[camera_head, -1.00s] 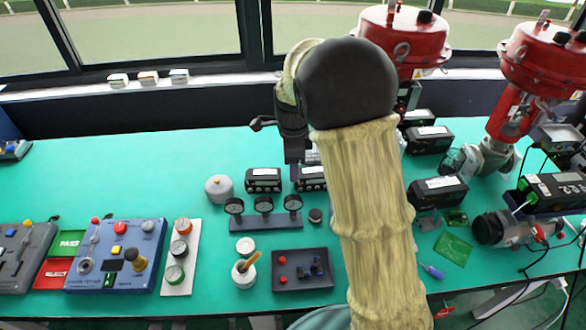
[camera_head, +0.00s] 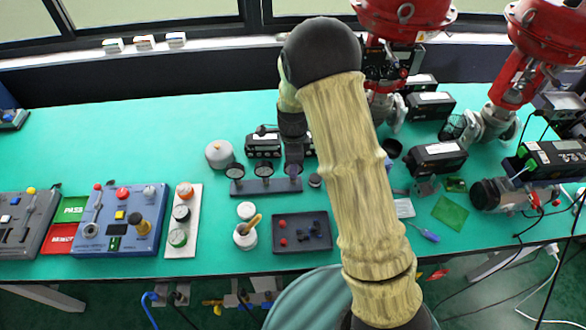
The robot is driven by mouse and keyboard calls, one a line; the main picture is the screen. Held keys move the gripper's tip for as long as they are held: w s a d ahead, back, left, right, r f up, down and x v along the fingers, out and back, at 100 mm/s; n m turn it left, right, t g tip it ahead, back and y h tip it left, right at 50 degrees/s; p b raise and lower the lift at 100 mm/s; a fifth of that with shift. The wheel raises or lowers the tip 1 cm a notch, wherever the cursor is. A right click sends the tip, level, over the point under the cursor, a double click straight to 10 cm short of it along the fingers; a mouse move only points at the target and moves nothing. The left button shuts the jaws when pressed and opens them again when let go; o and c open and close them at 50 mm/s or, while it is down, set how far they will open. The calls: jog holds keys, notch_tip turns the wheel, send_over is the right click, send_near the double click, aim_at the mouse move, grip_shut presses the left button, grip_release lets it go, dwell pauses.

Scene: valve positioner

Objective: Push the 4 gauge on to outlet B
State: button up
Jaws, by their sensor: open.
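A dark gauge stand (camera_head: 262,187) holds a row of small round black gauges in the middle of the bench. The left gauge (camera_head: 235,171) and the middle gauge (camera_head: 263,169) stand upright and clear. The right one is mostly hidden by my gripper. The markings are too small to tell which is the 4 gauge. My gripper (camera_head: 295,168) points down over the right end of the stand, open; contact with a gauge cannot be told. Black positioner boxes with pale labels, such as the one behind the stand (camera_head: 262,146), are in view, but I cannot make out outlet B.
A dark tray (camera_head: 302,241) with small fittings and a white pot (camera_head: 245,235) stand in front of the stand. A grey round weight (camera_head: 219,154) is at its left. Red-topped valves (camera_head: 540,30) and boxes crowd the right. The back left bench is clear.

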aim_at(293, 181)
jog(key=shift+f, duration=1.9)
grip_shut()
